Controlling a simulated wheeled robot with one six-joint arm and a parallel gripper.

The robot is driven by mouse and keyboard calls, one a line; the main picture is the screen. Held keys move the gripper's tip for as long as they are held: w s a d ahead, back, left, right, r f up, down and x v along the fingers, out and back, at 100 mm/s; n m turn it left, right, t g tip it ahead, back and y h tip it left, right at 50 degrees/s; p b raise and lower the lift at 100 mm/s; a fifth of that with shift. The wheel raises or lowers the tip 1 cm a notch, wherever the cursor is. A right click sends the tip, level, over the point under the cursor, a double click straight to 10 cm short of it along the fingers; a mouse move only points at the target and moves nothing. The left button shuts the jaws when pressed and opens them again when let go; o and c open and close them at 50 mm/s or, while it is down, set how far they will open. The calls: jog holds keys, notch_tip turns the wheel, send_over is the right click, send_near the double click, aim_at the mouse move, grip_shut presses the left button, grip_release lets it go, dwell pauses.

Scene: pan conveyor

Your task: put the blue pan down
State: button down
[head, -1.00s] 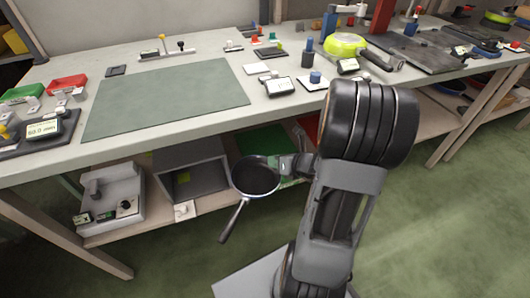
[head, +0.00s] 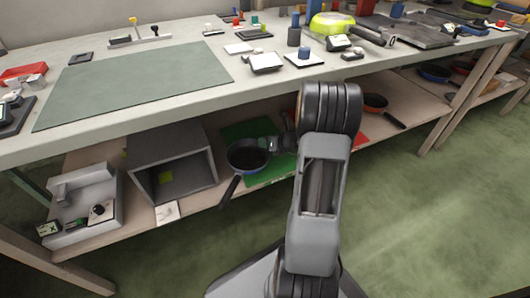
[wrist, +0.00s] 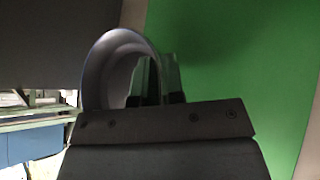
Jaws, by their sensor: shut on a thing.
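The blue pan (head: 247,160), dark inside with a bluish rim, is at the lower shelf, its black handle (head: 230,191) pointing down and left. My gripper (head: 268,144) is shut on the side of its rim opposite the handle. The pan looks nearly level and overlaps the left part of a green mat (head: 281,172); I cannot tell whether it touches the shelf. In the wrist view the pan's curved grey wall (wrist: 103,65) shows at the fingers, with the green mat (wrist: 235,75) to the right. Most of the pan is hidden there.
An open grey box (head: 137,178) stands left of the pan, with a grey device (head: 88,205) beyond it. The tabletop's front edge (head: 180,117) overhangs the shelf. To the right are a partly hidden red mat (head: 362,140) and an orange pan (head: 375,102).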

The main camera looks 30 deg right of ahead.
jog(key=shift+w+d+f, duration=0.15)
jog(key=shift+w+f, duration=0.15)
jog(key=shift+f, duration=0.15)
jog(key=f+b, duration=0.2)
jog(key=f, duration=0.1)
jog(key=shift+w+d+f, duration=0.1)
jog(key=shift+w+f, duration=0.1)
jog(key=shift+f, duration=0.05)
jog(key=shift+r, duration=0.1)
jog(key=c, duration=1.2)
grip_release()
jog(key=shift+c, duration=0.2)
